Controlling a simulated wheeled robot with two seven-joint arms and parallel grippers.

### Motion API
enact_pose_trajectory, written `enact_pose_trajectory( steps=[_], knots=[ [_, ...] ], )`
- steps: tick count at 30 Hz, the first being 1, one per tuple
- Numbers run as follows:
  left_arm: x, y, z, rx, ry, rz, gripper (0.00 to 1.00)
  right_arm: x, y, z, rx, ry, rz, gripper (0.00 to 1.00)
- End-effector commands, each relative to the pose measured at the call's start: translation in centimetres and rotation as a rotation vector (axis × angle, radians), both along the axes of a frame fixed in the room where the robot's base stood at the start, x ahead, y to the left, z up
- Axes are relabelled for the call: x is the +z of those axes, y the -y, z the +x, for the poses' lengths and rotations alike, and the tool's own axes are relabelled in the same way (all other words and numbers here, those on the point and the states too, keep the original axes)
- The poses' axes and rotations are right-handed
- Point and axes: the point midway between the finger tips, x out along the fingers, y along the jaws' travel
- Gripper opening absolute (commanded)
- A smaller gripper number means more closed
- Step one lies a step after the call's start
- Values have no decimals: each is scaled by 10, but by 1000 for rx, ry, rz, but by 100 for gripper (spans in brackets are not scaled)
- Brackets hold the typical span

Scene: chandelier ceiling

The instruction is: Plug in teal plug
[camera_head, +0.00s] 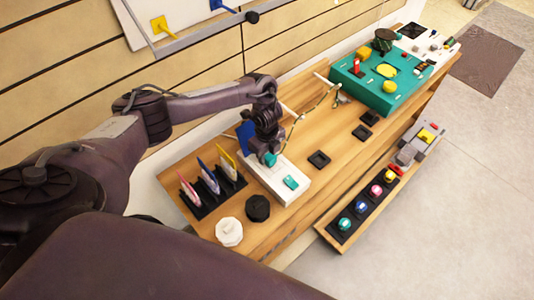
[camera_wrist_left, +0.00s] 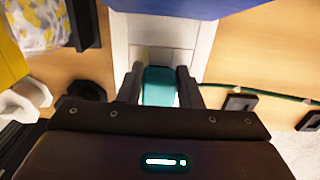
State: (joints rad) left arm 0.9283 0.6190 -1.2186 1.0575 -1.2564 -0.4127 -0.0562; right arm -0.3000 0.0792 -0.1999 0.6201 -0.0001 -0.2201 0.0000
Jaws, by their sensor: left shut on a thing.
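My left gripper (camera_head: 268,150) is over the back part of a white block (camera_head: 268,178) on the wooden table. It is shut on the teal plug (camera_head: 269,159). The left wrist view shows the teal plug (camera_wrist_left: 158,87) between the two dark fingers (camera_wrist_left: 159,80), with the white block (camera_wrist_left: 120,38) beyond it. Whether the plug sits in a socket cannot be told. A second teal piece (camera_head: 291,182) lies on the front part of the white block. My right gripper is not in view.
A black rack (camera_head: 212,190) with several coloured cards stands left of the block. White (camera_head: 229,232) and black (camera_head: 258,208) knobs are in front. A teal box (camera_head: 390,90) stands at the back right. A green cable (camera_wrist_left: 270,95) runs right, by black square pads (camera_head: 319,160).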

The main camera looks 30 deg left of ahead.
Motion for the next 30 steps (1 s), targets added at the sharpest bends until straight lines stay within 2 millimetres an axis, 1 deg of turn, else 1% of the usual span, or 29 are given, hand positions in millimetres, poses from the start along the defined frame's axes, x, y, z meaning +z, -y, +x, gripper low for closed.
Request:
enact_pose_trajectory(
  steps=[13, 14, 18, 19, 20, 25, 26, 29, 30],
  knots=[
    [-4, 0, 0, 0, 0, 0, 7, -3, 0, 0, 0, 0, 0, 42],
    [-4, 0, 0, 0, 0, 0, 33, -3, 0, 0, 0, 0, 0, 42],
    [-4, 0, 0, 0, 0, 0, 52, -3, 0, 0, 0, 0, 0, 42],
    [-4, 0, 0, 0, 0, 0, 56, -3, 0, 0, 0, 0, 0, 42],
    [-4, 0, 0, 0, 0, 0, 57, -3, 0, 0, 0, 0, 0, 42],
    [-4, 0, 0, 0, 0, 0, 57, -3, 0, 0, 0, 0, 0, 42],
    [-4, 0, 0, 0, 0, 0, 60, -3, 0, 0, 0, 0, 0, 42],
    [-4, 0, 0, 0, 0, 0, 73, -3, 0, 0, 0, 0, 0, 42],
    [-4, 0, 0, 0, 0, 0, 76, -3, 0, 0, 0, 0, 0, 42]
  ],
)
